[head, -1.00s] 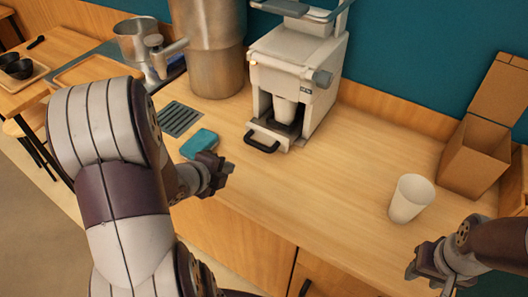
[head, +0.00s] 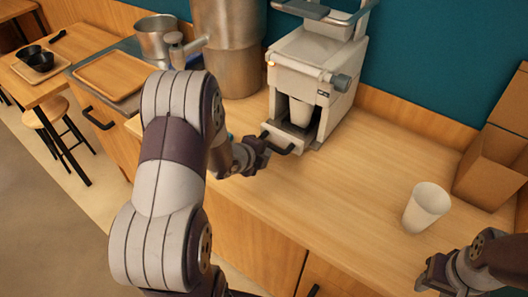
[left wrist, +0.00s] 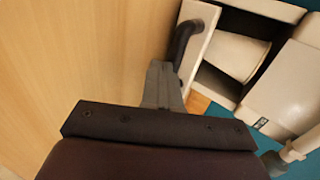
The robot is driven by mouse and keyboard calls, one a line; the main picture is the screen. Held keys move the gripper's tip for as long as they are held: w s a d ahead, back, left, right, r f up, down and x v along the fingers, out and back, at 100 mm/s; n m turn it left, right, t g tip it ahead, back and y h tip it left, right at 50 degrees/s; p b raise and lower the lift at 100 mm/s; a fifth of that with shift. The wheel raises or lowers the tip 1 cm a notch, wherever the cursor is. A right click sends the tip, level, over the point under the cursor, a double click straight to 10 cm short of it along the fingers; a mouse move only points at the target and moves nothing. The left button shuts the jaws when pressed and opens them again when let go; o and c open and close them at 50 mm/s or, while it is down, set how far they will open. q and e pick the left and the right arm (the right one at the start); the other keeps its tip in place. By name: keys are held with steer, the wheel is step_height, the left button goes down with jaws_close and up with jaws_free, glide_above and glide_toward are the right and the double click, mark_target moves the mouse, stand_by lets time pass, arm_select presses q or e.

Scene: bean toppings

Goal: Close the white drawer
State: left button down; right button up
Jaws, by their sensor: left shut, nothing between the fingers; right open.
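The white drawer (head: 286,140) is at the base of the white machine (head: 315,70) and stands out a little from it. Its black handle (head: 277,146) faces the counter's front. In the left wrist view the drawer front (left wrist: 200,45) and dark handle (left wrist: 184,42) are just beyond my fingers. My left gripper (head: 263,150) is shut and empty, close to the handle; whether it touches is unclear. It also shows in the left wrist view (left wrist: 163,88). My right gripper (head: 432,275) is open and empty at the lower right, away from the drawer.
A white cup (head: 301,112) sits inside the machine. Another white cup (head: 426,207) stands on the counter near my right gripper. A cardboard box (head: 490,170) is at the right. A steel cylinder (head: 228,50) stands left of the machine. The middle of the counter is clear.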

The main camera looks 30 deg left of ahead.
mark_target(280, 140)
arm_select(q)
steer(key=w, duration=0.1)
steer(key=w+b, duration=0.1)
steer(key=w, duration=0.2)
steer(key=shift+w+d+f, duration=0.1)
steer(key=shift+w+d, duration=0.25)
steer(key=shift+w, duration=0.05)
arm_select(e)
steer(key=shift+f, duration=0.65)
arm_select(q)
steer(key=shift+w, duration=0.3)
steer(key=shift+r, duration=0.25)
arm_select(e)
steer(key=shift+s, duration=0.2)
